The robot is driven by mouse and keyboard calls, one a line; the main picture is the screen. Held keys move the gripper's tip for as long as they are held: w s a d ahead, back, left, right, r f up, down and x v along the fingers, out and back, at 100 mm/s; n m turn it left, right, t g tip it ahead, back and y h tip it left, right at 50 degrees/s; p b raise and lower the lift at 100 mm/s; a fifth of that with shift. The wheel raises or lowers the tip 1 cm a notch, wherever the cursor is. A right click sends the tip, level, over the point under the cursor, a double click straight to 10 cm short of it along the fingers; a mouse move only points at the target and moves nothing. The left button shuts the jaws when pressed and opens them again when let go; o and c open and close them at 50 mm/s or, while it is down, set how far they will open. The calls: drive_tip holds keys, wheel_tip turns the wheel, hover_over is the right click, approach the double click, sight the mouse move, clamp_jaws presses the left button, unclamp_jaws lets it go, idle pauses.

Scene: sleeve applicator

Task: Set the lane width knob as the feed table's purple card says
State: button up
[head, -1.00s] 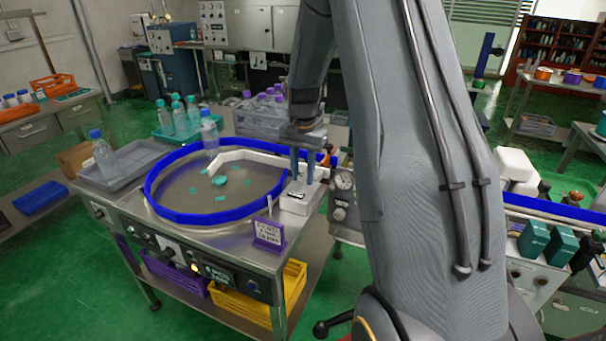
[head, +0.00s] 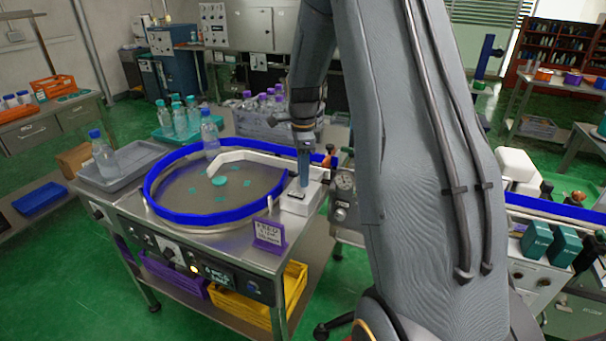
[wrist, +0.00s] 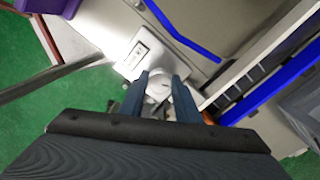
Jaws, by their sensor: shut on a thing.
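My gripper (head: 303,170) points down over the light metal block (head: 298,202) at the feed table's right end. In the wrist view my gripper (wrist: 158,82) has its two blue fingers on either side of a pale round knob (wrist: 159,88) and is shut on it. A small dark-marked scale plate (wrist: 137,55) shows beside the knob on the block. The purple card (head: 269,235) stands at the table's front right corner; its handwriting is too small to read for sure. In the head view the fingers hide the knob.
The feed table (head: 225,238) carries a round disc with a blue rail (head: 180,217) and a white guide arm (head: 250,157). A bottle (head: 210,135) stands at its back edge. A pressure gauge (head: 345,181) is close right of the block. A yellow crate (head: 250,310) sits below.

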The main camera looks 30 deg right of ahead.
drive_tip(key=shift+w+m, duration=0.1)
drive_tip(key=shift+m, duration=1.9)
drive_tip(key=shift+r, duration=0.1)
drive_tip(key=o, duration=1)
drive_tip(key=shift+o, duration=0.2)
drive_tip(key=shift+r+b, duration=1.2)
drive_tip(key=shift+r, duration=2.65)
